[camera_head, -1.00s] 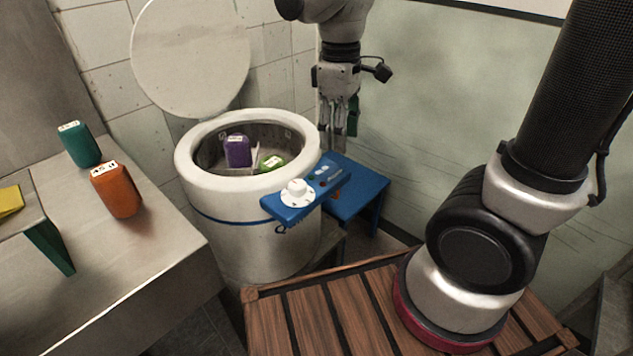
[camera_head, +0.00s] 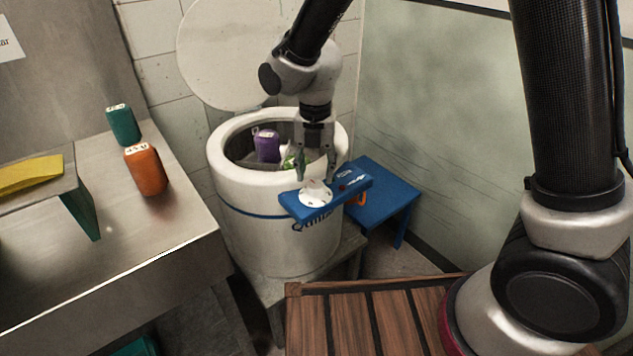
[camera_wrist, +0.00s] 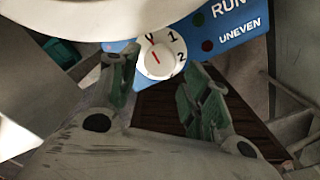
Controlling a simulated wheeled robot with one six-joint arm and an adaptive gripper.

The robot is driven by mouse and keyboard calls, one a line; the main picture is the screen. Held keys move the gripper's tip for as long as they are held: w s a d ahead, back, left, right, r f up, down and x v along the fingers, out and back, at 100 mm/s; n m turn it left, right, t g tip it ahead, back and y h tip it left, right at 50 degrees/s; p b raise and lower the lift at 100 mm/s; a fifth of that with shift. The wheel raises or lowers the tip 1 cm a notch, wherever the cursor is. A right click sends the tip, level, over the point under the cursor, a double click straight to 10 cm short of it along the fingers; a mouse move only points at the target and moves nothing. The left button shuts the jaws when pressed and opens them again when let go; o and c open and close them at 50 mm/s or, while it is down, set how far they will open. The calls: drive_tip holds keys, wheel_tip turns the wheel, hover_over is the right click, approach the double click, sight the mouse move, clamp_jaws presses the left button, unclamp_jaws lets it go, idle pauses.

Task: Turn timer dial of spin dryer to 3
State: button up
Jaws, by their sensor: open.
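The spin dryer (camera_head: 265,215) is a white drum with a blue band and its round lid (camera_head: 222,45) raised. Its blue control panel (camera_head: 352,186) juts from the front rim and carries the white timer dial (camera_head: 315,195). In the wrist view, the dial (camera_wrist: 172,62) has a red line on its knob and the digits 1 and 2 beside it; a 3 cannot be made out. My gripper (camera_head: 315,170) is open and empty, just above the dial. In the wrist view, its green-padded fingers (camera_wrist: 163,75) appear on either side of the dial; contact cannot be told.
A purple container (camera_head: 267,146) and a partly hidden green one (camera_head: 290,160) are inside the drum. A blue stool (camera_head: 385,200) stands right of the dryer. A metal counter (camera_head: 140,235) at left holds green (camera_head: 123,125) and orange (camera_head: 147,170) containers. Wooden slats (camera_head: 350,325) lie in front.

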sight(315, 184)
drive_tip(key=shift+f, duration=2.2)
drive_tip(key=c, duration=0.8)
drive_tip(key=shift+o, duration=0.2)
